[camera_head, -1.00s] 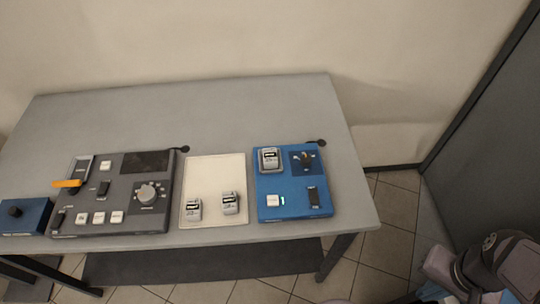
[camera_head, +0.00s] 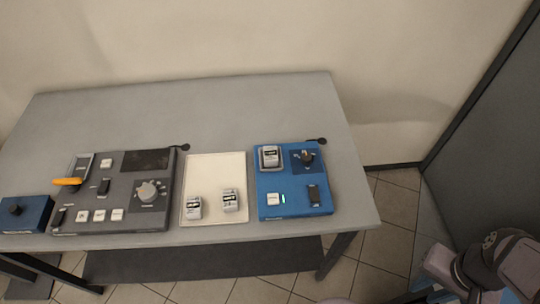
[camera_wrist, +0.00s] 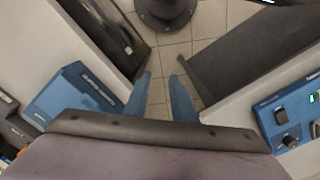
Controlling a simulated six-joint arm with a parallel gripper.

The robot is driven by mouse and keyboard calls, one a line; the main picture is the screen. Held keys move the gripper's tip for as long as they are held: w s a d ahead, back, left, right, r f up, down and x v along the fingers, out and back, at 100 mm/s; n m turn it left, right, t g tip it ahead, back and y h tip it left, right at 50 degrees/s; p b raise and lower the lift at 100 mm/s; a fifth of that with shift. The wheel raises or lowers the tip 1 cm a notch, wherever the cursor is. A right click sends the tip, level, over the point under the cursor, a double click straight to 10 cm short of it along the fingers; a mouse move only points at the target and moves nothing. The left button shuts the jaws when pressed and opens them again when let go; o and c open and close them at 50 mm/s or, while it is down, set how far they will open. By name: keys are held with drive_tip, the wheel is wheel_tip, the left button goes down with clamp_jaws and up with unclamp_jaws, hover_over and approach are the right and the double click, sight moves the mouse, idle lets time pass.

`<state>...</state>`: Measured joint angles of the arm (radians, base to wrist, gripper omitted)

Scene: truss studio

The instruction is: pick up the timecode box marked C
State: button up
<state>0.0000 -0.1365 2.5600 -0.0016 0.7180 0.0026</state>
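Three small grey-and-white boxes show in the head view. One box (camera_head: 194,208) lies on the left of the cream mat (camera_head: 214,168), and another box (camera_head: 230,200) lies on its right side. A third box (camera_head: 270,156) sits at the upper left of a blue control unit (camera_head: 296,208). Their markings are too small to read, so I cannot tell which is C. My gripper (camera_wrist: 163,84) shows in the wrist view with two blue fingers apart and only floor tiles between them. It is open and empty, away from the boxes.
A dark control panel (camera_head: 130,216) with a knob and an orange-handled lever stands left of the mat. A small blue unit (camera_head: 24,214) is at the far left. The grey table's back strip (camera_head: 200,112) is clear. A dark wall panel (camera_head: 495,140) stands at right.

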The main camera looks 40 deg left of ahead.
drive_tip(key=o, duration=0.7)
drive_tip(key=shift+c, duration=0.2)
drive_tip(key=w+a+r+n, duration=0.3)
drive_tip(key=w+a, duration=0.6)
drive_tip(key=w, duration=0.1)
drive_tip(key=n+t+y+p, duration=0.2)
drive_tip(key=n, duration=0.4)
approach(270, 153)
drive_tip(key=shift+f, duration=0.6)
drive_tip(key=shift+p+x, duration=2.25)
drive_tip(key=shift+x, duration=1.4)
